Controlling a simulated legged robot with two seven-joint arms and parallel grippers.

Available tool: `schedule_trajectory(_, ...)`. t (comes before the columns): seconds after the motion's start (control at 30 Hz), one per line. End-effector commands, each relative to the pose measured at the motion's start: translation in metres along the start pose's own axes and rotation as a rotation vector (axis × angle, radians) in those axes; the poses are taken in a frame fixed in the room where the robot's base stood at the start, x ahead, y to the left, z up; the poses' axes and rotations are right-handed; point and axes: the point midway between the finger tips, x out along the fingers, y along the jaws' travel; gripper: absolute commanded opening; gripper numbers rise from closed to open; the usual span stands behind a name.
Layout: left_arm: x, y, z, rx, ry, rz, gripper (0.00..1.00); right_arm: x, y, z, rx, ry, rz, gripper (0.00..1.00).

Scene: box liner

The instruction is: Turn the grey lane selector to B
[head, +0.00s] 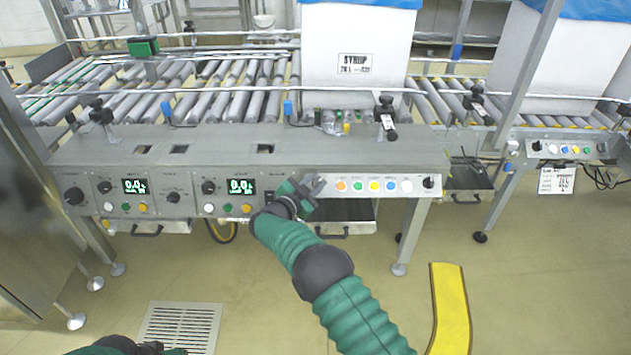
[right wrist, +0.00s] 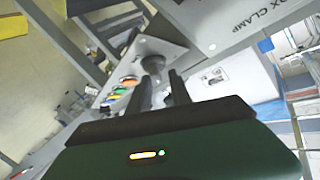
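In the right wrist view a small grey knob (right wrist: 153,64), which looks like the lane selector, stands on a panel just beyond my right fingertips. I cannot read its setting or tell whether the fingers touch it. My right gripper (head: 315,186) is at the left end of the white button panel (head: 342,196) in the head view and hides that spot. Its fingers, also in the right wrist view (right wrist: 162,78), are apart with a gap between them. My left gripper (head: 165,350) is at the bottom left edge, far from the panel; its fingers are unclear.
Colored buttons (head: 375,186) and a black knob (head: 428,182) lie right of my right gripper. Panels with displays (head: 240,186) are to its left. Rollers (head: 225,90) and a large white box (head: 357,55) are behind. A yellow floor strip (head: 450,305) is at lower right.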

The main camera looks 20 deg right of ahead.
Motion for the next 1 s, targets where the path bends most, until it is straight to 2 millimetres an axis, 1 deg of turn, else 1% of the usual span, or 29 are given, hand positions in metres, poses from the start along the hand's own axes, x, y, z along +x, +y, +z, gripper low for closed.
schedule_trajectory(0.03,0.001,0.0,0.0,0.0,0.0,0.0,0.36,0.001,0.005,0.005,-0.004,-0.008,0.007,0.33)
schedule_trajectory(0.3,0.0,0.0,0.0,0.0,0.0,0.0,0.36,0.002,0.006,0.003,-0.003,-0.005,0.009,0.33)
schedule_trajectory(0.37,-0.002,0.0,-0.001,0.0,0.0,0.0,0.36,-0.001,0.006,0.001,-0.004,-0.005,0.01,0.33)
schedule_trajectory(0.43,-0.007,0.0,-0.002,0.0,0.0,0.0,0.36,-0.01,0.004,0.0,-0.005,-0.005,0.009,0.33)
schedule_trajectory(0.47,-0.01,0.0,-0.002,0.0,0.0,0.0,0.36,-0.016,0.003,-0.001,-0.004,-0.006,0.008,0.33)
schedule_trajectory(0.57,-0.021,0.0,-0.005,0.0,0.0,0.0,0.36,-0.042,0.0,-0.004,-0.004,-0.003,0.004,0.33)
schedule_trajectory(0.6,-0.025,0.0,-0.006,0.0,0.0,0.0,0.36,-0.055,-0.001,-0.005,-0.004,-0.003,0.002,0.33)
schedule_trajectory(0.8,-0.043,0.0,-0.01,0.0,0.0,0.0,0.36,-0.115,-0.002,-0.006,-0.003,0.0,-0.001,0.33)
schedule_trajectory(0.9,-0.05,0.0,-0.012,0.0,0.0,0.0,0.36,-0.14,-0.002,-0.005,-0.002,-0.001,-0.002,0.33)
schedule_trajectory(1.0,-0.053,0.0,-0.013,0.0,0.0,0.0,0.36,-0.159,-0.002,-0.004,-0.001,0.001,-0.002,0.33)
